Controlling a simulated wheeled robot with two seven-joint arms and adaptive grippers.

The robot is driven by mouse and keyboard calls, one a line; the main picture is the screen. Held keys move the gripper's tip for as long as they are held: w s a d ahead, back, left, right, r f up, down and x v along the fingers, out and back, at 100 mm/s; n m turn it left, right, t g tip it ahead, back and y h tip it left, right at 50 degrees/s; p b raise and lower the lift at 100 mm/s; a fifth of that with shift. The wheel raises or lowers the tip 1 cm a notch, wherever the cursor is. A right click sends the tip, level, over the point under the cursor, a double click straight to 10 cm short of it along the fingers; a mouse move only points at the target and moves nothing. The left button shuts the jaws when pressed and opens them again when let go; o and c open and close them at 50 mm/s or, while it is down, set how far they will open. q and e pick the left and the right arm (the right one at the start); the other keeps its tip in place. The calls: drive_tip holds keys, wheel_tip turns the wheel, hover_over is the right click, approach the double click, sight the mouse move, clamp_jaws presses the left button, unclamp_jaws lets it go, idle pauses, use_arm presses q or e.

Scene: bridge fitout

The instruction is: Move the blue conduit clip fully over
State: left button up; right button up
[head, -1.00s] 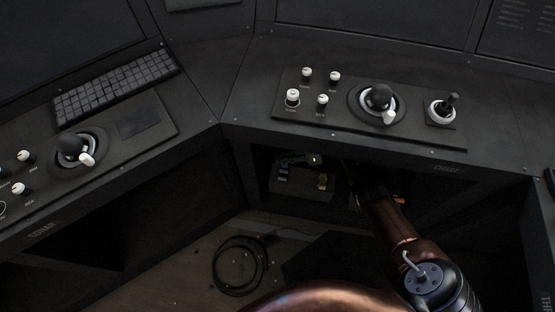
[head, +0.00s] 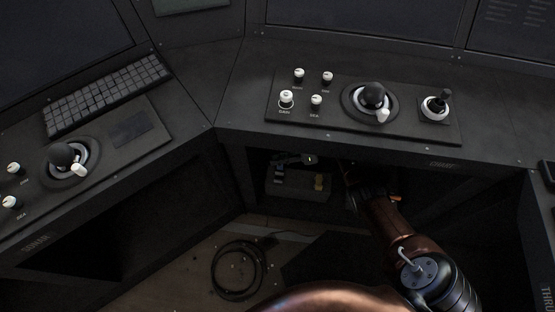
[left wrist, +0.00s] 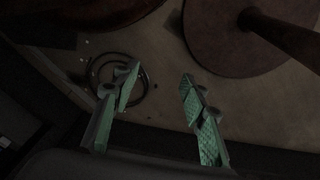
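Under the right-hand console, a grey box (head: 300,192) stands in a dark recess. A small bluish piece, which looks like the blue conduit clip (head: 279,173), sits at the box's left side; its exact position is too dark and small to tell. A yellow clip (head: 319,182) is at the box's right side. My right gripper (head: 346,180) reaches into the recess just right of the box, apart from the bluish piece; its fingers are too dark to read. My left gripper (left wrist: 158,95) is open and empty above the floor in the left wrist view, with green finger pads.
A white-tipped dark part (head: 308,159) is above the box. The console edge (head: 330,148) overhangs the recess. A coiled black cable (head: 239,269) lies on the floor and also shows in the left wrist view (left wrist: 117,82). Knobs and levers stand on the console panel (head: 335,122).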

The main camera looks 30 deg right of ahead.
drive_tip(key=shift+o, duration=1)
drive_tip(key=v, duration=1.2)
